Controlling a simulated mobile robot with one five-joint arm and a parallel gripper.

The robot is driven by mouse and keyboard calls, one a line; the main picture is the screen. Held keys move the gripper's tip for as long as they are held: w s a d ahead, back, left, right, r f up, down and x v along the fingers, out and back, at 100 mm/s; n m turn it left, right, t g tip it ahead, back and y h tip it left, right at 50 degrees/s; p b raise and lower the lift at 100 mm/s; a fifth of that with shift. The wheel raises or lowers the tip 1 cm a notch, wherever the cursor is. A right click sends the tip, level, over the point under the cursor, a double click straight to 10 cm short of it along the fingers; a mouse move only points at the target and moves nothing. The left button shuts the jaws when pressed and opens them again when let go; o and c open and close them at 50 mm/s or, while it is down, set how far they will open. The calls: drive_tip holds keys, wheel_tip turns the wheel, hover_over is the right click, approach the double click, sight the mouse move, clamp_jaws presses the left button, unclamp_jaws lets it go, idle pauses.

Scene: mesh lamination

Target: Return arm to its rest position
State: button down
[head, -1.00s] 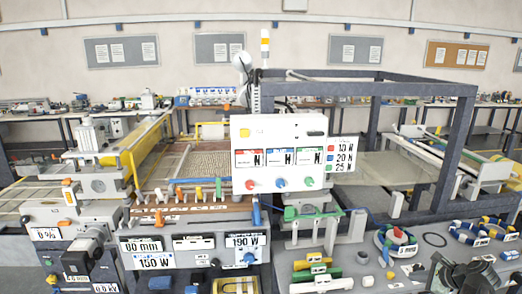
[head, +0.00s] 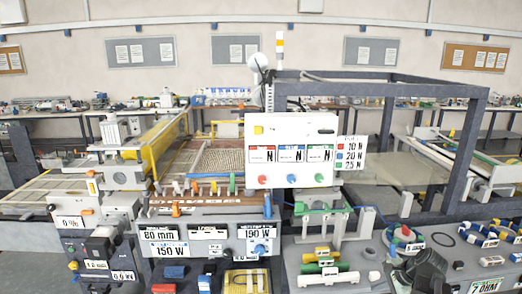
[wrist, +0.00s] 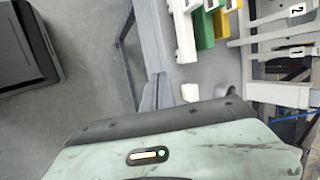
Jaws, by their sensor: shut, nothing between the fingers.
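My gripper (head: 424,272) shows as a dark, angular shape at the bottom right of the head view, over the front of the grey bench. It is shut and holds nothing. Its fingertips are hard to make out and part of the arm is cut off by the frame edge. The wrist view does not show the fingers. There a pale green body with dark trim (wrist: 170,150) and a small lit indicator, which looks like my own base, fills the bottom, with grey floor beyond.
A white control panel (head: 290,150) and dark frame stand behind. Open floor (wrist: 90,90) shows in the wrist view.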

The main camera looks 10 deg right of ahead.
drive_tip(key=s+a+f+n+g+h, duration=0.1)
drive_tip(key=a+n+g, duration=0.1)
drive_tip(key=a+n, duration=0.4)
drive_tip(key=a+f+n+g+h, duration=0.1)
drive_tip(key=a+n, duration=0.4)
drive_tip(key=a, duration=0.9)
drive_tip(key=s+a+f+n+g, duration=0.1)
drive_tip(key=a+n+g, duration=0.1)
drive_tip(key=a+n, duration=0.4)
drive_tip(key=a, duration=0.4)
drive_tip(key=shift+s+a+f+n+g+h, duration=0.3)
drive_tip(key=shift+f+g+h, duration=0.05)
drive_tip(key=shift+g+h, duration=0.05)
